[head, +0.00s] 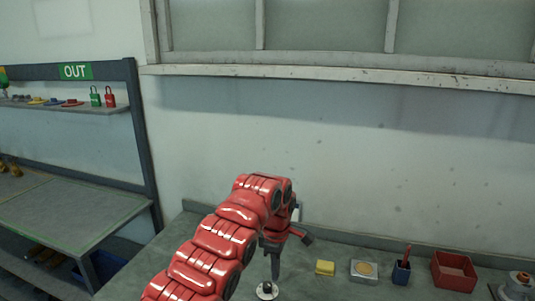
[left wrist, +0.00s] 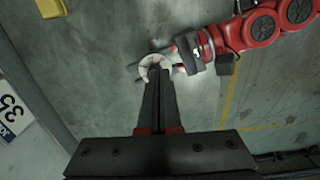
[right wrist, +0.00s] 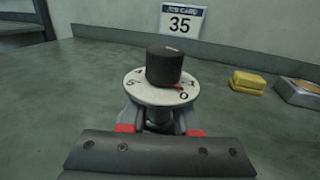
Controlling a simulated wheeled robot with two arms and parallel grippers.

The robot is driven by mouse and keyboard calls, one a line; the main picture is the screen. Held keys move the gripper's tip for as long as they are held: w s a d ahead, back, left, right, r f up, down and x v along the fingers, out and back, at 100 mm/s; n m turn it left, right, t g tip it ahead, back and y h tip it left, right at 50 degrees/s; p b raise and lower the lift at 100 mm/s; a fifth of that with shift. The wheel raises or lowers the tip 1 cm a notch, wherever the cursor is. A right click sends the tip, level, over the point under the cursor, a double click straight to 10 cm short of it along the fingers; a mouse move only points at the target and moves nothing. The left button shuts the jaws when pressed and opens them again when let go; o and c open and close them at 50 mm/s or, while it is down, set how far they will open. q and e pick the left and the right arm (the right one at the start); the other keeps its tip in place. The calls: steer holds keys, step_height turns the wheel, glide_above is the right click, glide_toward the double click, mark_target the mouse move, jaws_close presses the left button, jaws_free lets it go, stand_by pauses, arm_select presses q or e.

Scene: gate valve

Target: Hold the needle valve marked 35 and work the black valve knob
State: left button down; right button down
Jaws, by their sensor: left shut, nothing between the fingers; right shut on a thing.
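The needle valve shows in the right wrist view as a white numbered dial (right wrist: 133,84) with a black knob (right wrist: 164,67) upright on top. My right gripper (right wrist: 160,130) is shut on the valve body under the dial; the body is mostly hidden. The dial also shows in the head view (head: 262,293) and the left wrist view (left wrist: 146,66). My left gripper (head: 274,277) points down, shut and empty, just above the valve. Its fingers (left wrist: 157,84) cover the knob in the left wrist view. A card marked 35 (right wrist: 182,21) stands behind the valve.
On the bench to the right are a yellow block (head: 325,268), a grey box with a tan top (head: 364,270), a blue cup (head: 401,272) and a red bin (head: 454,270). A shelf of padlocks (head: 62,107) stands at left. The bench around the valve is clear.

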mark_target(271, 286)
arm_select(q)
step_height(271, 286, down, 6)
steer(key=shift+r, duration=0.25)
steer(key=shift+w+a, duration=0.5)
steer(key=shift+a, duration=0.05)
stand_by(0.8)
steer(key=shift+s+d, duration=0.2)
steer(key=shift+s, duration=0.05)
step_height(271, 286, up, 6)
steer(key=shift+d, duration=0.25)
stand_by(0.3)
steer(key=shift+s, duration=0.1)
